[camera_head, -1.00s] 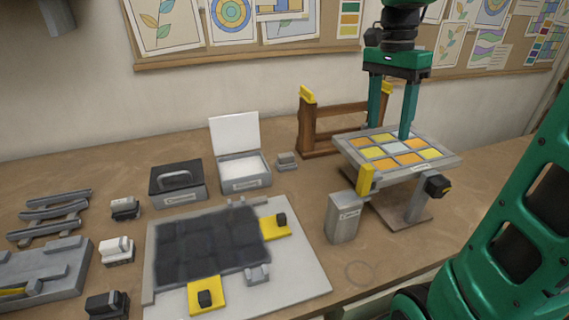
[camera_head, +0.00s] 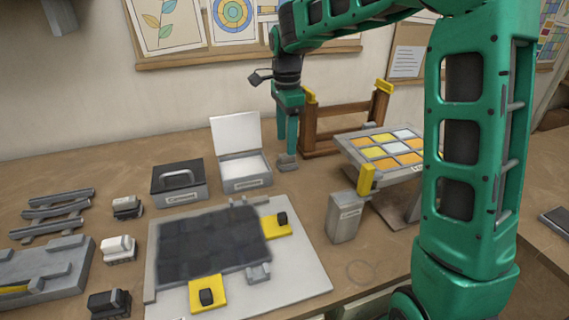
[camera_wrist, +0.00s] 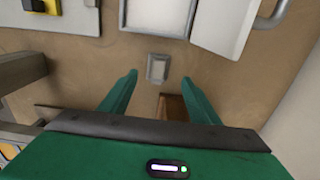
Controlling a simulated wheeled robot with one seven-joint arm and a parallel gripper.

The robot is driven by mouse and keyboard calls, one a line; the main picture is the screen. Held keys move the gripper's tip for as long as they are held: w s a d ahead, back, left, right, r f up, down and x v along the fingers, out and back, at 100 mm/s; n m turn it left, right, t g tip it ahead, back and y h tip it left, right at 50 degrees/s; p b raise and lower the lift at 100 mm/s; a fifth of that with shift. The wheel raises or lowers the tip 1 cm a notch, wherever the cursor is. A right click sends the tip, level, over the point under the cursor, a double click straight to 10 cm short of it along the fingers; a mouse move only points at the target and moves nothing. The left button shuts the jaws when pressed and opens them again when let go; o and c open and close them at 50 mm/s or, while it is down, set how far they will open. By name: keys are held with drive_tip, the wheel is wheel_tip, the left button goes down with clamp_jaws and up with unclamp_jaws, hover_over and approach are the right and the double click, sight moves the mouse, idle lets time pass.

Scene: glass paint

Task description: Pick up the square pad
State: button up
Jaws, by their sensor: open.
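The square pad, a small grey block (camera_head: 286,163), lies on the table between the open white box and the wooden stand. In the wrist view the pad (camera_wrist: 157,68) shows just beyond and between my fingertips. My gripper (camera_head: 287,147) points down over the pad. In the wrist view my gripper's two green fingers (camera_wrist: 159,79) are apart with nothing held between them. In the head view the fingers overlap, and their lower ends partly cover the pad's top. I cannot tell how large the gap above the pad is.
The box (camera_head: 245,184) with its raised white lid stands left of the pad. The wooden stand (camera_head: 309,130) is close on the right. A dark-lidded box (camera_head: 180,198), a grey board with a dark panel (camera_head: 305,270) and a tilted colour-tile panel (camera_head: 350,150) are nearby.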

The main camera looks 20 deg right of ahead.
sight(287, 161)
drive_tip(key=shift+s+d+f, duration=0.1)
drive_tip(key=shift+f, duration=1.55)
drive_tip(key=shift+s+f, duration=0.1)
drive_tip(key=shift+f, duration=1.5)
drive_tip(key=shift+c, duration=0.3)
drive_tip(key=c, duration=1.1)
